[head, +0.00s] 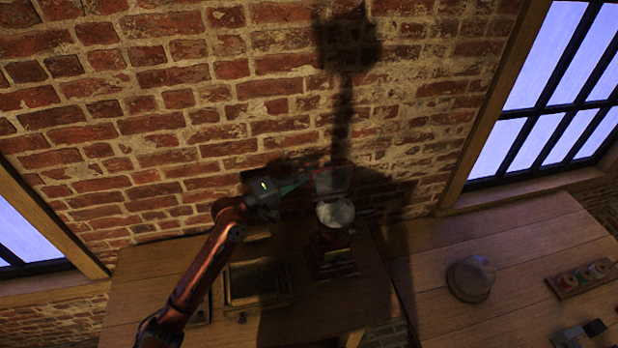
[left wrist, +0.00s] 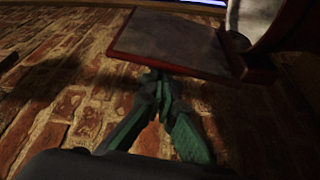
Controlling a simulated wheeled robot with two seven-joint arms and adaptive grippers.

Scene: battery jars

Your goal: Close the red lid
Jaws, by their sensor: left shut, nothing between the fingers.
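The red lid (head: 332,180) stands raised at the back of a dark red device (head: 333,262) on the wooden table. In the left wrist view the lid (left wrist: 172,40) is a grey panel with a red frame, across the top. A pale round disc (head: 335,213) shows on the device below the lid. My left gripper (head: 304,179) is at the lid's left side, shut and empty. Its green fingers (left wrist: 158,82) come together near the lid's edge in the left wrist view; I cannot tell whether they touch it. My right gripper is not in view.
A brick wall (head: 220,90) rises close behind the device. An open wooden tray (head: 258,302) lies left of the device. A second table at right holds a round pale object (head: 471,278) and a rack with small coloured items (head: 582,278).

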